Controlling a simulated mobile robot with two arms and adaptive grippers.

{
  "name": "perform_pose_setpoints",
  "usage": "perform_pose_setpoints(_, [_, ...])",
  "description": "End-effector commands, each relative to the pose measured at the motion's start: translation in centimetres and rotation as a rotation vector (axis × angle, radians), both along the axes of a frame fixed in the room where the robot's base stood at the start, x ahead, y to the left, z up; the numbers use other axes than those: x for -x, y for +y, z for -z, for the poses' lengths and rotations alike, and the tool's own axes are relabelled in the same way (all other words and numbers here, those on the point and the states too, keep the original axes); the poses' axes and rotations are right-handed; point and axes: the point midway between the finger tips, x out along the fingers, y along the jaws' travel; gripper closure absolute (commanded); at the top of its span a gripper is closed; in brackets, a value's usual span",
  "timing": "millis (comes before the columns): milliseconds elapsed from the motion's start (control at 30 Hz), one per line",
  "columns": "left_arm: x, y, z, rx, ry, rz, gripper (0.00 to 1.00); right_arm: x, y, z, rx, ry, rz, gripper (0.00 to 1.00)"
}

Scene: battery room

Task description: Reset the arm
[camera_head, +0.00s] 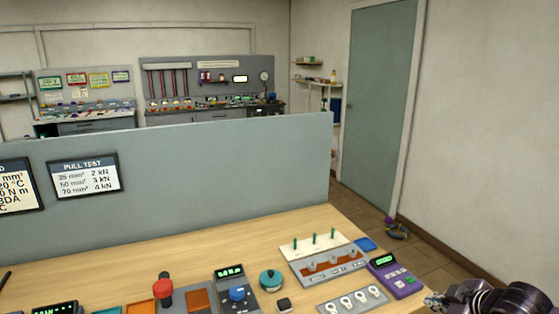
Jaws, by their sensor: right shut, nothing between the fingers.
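My right gripper (442,301) shows at the bottom right corner of the head view, at the right end of the wooden bench (215,250). It is dark and shut, with nothing in its fingers. It is near the purple meter (394,276), to its lower right. The rest of my right arm is cut off by the frame edge. My left gripper does not show.
On the bench are a white board with green pegs (313,245), a plate with rings (352,299), a teal round device (271,280), and a red-knobbed device (163,290). A grey partition (230,165) stands behind. A door (378,110) and floor lie beyond.

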Motion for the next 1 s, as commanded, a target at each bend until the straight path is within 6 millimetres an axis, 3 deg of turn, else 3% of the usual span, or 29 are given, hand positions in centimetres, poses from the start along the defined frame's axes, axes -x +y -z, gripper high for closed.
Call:
perform_pose_setpoints(100, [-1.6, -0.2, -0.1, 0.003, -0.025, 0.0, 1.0, -0.5, -0.3, 1.3, -0.019, -0.001, 0.021, 1.0])
perform_pose_setpoints(367, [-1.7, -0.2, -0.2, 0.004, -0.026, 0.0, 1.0, -1.6, -1.4, 6.3, -0.07, 0.002, 0.094, 1.0])
perform_pose_setpoints(567, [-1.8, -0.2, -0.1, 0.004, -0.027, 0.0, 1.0, -1.4, -2.5, 12.9, -0.117, 0.023, 0.182, 1.0])
perform_pose_setpoints(767, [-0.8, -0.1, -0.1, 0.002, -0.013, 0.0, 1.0, 1.7, -3.4, 23.2, -0.162, 0.085, 0.298, 1.0])
perform_pose_setpoints(867, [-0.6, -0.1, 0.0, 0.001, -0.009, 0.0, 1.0, 5.4, -3.3, 29.9, -0.178, 0.14, 0.365, 1.0])
perform_pose_setpoints(1000, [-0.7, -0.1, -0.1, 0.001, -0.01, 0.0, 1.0, 12.0, -2.2, 38.3, -0.191, 0.228, 0.44, 1.0])
